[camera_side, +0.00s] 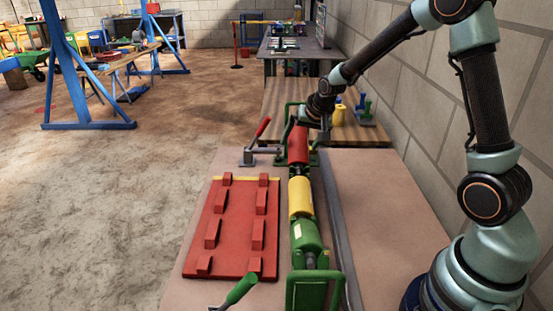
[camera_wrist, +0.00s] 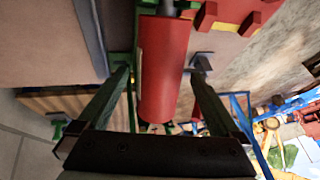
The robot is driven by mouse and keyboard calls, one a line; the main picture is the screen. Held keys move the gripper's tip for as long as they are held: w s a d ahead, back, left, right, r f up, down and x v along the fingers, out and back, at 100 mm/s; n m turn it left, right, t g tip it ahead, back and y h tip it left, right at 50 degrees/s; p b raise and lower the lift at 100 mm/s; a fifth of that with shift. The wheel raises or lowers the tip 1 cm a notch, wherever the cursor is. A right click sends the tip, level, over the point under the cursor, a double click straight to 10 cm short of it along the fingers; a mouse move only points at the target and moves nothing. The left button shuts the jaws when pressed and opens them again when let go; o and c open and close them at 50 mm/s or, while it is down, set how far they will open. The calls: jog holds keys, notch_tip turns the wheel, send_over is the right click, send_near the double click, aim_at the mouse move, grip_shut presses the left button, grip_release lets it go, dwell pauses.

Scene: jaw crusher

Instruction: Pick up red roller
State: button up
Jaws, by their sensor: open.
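The red roller (camera_side: 298,146) lies at the far end of a line of rollers, with a yellow roller (camera_side: 300,198) and a green roller (camera_side: 306,240) nearer the camera. My gripper (camera_side: 304,122) is at the red roller's far end in the side view; its fingers are hard to make out there. In the wrist view, my gripper (camera_wrist: 158,74) is open, with one green finger on each side of the red roller (camera_wrist: 163,60). Gaps show between the fingers and the roller, and nothing is held.
A red rack (camera_side: 236,232) with several raised blocks lies left of the rollers. A red-handled clamp (camera_side: 262,128) stands near the red roller, and a green-handled one (camera_side: 240,289) at the front. Green frames (camera_side: 315,290) bound the line. The bench right of the rail is clear.

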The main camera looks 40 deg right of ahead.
jog(key=shift+x, duration=1.25)
grip_shut()
jog(key=shift+r, duration=0.1)
